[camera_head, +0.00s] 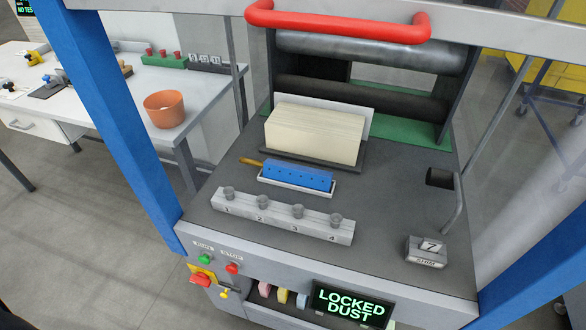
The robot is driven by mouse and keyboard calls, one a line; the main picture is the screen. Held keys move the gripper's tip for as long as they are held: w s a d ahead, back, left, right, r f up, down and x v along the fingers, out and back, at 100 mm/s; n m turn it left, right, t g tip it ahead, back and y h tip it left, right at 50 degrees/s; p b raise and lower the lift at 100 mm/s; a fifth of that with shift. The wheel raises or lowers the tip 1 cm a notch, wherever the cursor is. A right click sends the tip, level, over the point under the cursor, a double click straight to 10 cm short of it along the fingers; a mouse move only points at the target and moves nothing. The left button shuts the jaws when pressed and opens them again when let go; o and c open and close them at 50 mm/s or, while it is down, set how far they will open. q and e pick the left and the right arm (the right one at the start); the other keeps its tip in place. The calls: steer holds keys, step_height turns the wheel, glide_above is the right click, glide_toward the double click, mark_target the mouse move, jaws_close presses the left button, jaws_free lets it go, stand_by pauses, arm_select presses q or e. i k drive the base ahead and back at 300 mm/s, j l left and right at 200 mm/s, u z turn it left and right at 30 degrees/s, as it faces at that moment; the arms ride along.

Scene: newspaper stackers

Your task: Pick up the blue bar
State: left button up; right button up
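The blue bar (298,176) lies in a shallow white tray (296,189) on the dark machine bed. It has small dark marks along its front face, and a yellowish handle (251,162) sticks out at its left end. It lies between a stack of cream paper and a grey block with knobs. Neither of my grippers shows in the head view.
Behind the bar stands the paper stack (314,134). In front is the grey knob block (283,216), numbered 1 to 4. A red handle (338,21) crosses above, and blue posts (112,115) flank the bed. A display (350,304) reads "LOCKED DUST".

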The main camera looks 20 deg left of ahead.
mark_target(306, 177)
steer(key=j+z, duration=0.3)
steer(key=z, duration=0.15)
steer(key=j+z, duration=0.3)
steer(key=z, duration=0.2)
steer(key=k+l, duration=0.05)
